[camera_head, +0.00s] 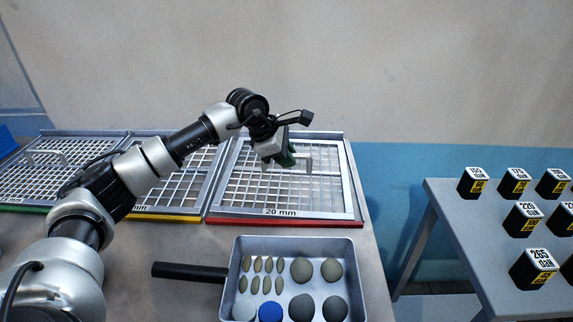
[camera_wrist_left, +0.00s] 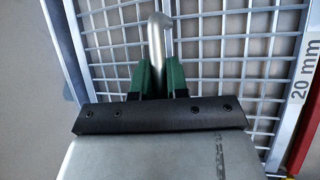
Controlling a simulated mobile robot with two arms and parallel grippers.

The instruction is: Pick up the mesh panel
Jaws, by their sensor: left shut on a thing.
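The mesh panel (camera_head: 290,190) marked "20 mm" is a metal grid in a grey frame with a red front edge, at the right end of a row of panels. Its frame also shows at the right in the left wrist view (camera_wrist_left: 297,90). A bar handle (camera_head: 306,160) stands up from its mesh. My left gripper (camera_head: 287,158), with green fingers, is shut on this handle, seen between the fingers in the left wrist view (camera_wrist_left: 157,45). The panel appears to lie flat in the row; whether it is lifted at all I cannot tell. My right gripper is not in view.
Two more mesh panels, one with a yellow edge (camera_head: 172,217) and one with a green edge (camera_head: 40,209), lie to the left. A grey tray (camera_head: 232,243) of stones and a black rod (camera_head: 188,271) are in front. A side table (camera_head: 470,250) at right holds several black weights.

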